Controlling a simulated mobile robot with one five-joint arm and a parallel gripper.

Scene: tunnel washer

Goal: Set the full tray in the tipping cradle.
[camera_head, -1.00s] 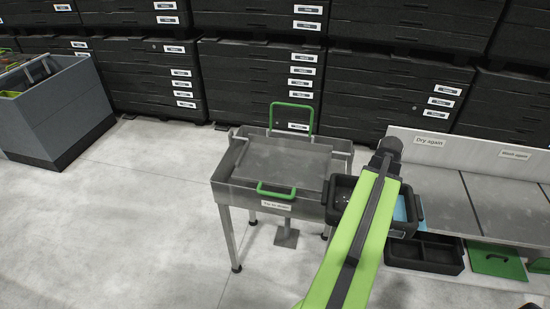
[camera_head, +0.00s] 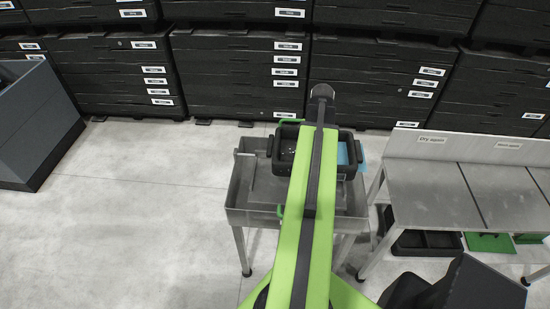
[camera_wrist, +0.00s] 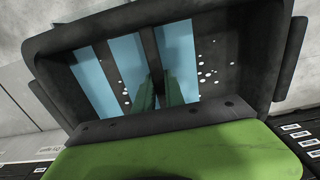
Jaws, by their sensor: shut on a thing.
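The black tray (camera_head: 281,152) hangs over the tipping cradle, a metal tub on legs (camera_head: 238,190). It covers the tub's back part in the head view, and I cannot tell whether it touches. Its handles stick out left and right. In the wrist view the tray (camera_wrist: 285,62) is seen close up, with blue pieces (camera_wrist: 93,82) and white-speckled dark areas inside. My gripper (camera_wrist: 163,90) is shut on the tray near its middle divider; in the head view my arm hides the fingers. A green cradle handle (camera_head: 280,210) shows partly beside my arm.
A metal bench (camera_head: 432,195) with a "Dry again" sign stands to the right, with a black bin (camera_head: 428,243) beneath. A grey bin (camera_head: 32,125) stands left. Stacked black crates (camera_head: 235,80) line the back. The floor left of the cradle is clear.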

